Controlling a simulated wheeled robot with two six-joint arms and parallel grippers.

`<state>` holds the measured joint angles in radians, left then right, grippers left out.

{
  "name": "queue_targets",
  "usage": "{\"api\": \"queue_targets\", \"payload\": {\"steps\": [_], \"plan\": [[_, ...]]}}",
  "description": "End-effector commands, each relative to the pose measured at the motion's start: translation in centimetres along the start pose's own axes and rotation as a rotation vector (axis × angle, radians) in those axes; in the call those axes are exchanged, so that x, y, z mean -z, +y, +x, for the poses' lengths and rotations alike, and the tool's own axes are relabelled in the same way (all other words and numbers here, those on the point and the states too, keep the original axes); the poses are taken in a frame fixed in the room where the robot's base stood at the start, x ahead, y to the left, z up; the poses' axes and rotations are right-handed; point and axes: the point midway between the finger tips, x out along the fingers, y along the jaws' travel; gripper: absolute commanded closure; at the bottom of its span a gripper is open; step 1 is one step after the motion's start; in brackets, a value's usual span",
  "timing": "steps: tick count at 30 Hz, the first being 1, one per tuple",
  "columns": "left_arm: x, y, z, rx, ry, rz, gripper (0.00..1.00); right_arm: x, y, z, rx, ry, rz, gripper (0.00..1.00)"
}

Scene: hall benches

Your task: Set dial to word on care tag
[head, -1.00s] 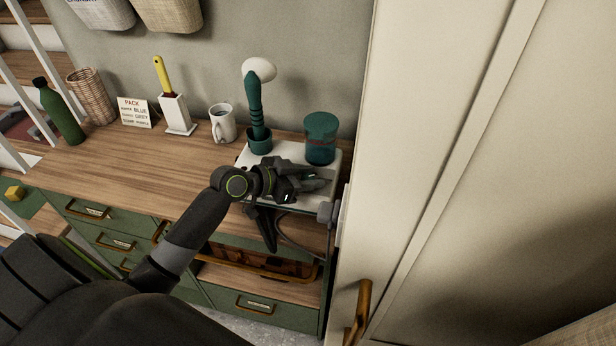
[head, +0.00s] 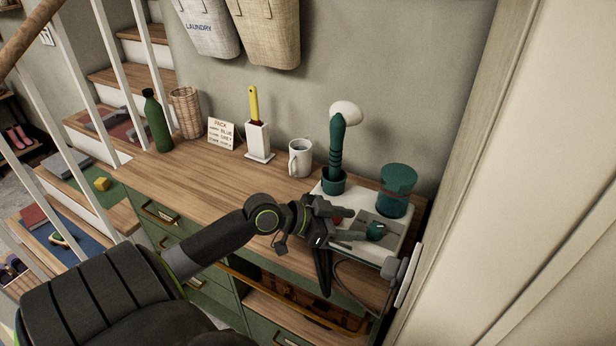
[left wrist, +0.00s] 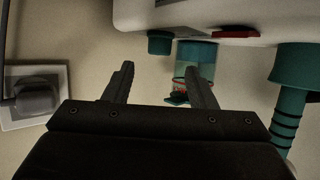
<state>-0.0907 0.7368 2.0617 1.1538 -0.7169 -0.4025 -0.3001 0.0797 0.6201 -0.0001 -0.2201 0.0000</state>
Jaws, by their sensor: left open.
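A white appliance base (head: 400,243) stands at the right end of the wooden counter. It carries a teal dial (head: 376,231) on a grey panel, a red switch (head: 338,221), a teal-lidded tank (head: 397,190) and a teal handled brush-like tool (head: 338,150) upright in a cup. My left gripper (head: 352,225) is open and empty, just left of the dial and apart from it. In the left wrist view the dial (left wrist: 160,43) shows beyond and between the open fingers (left wrist: 160,70). Any marks around the dial are too small to read. I see no care tag. My right gripper is out of view.
A white mug (head: 300,158), a yellow-handled brush in a white holder (head: 258,141), a "PACK" card (head: 221,133), a wicker basket (head: 185,112) and a green bottle (head: 157,122) stand along the counter's back. A cable and wall plug (left wrist: 36,95) are beside the base. The counter's left front is clear.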

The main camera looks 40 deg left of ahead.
Motion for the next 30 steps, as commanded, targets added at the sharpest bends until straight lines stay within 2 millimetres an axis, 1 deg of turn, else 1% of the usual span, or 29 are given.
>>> {"api": "queue_targets", "payload": {"steps": [1,6,15,24,30], "plan": [[-0.1,0.0,-0.7,0.000,-0.004,0.005,0.49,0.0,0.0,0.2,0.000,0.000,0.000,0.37],[-0.1,0.0,-2.8,0.001,-0.005,0.005,0.49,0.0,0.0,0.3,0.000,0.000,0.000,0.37],[-0.1,0.0,-6.0,-0.001,-0.005,0.004,0.49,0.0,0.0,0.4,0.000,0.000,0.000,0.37],[-0.1,0.1,-8.7,-0.003,-0.005,0.003,0.49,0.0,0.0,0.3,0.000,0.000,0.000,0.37],[0.0,0.0,-9.6,-0.002,-0.003,0.001,0.49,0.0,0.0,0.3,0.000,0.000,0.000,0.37]]}}
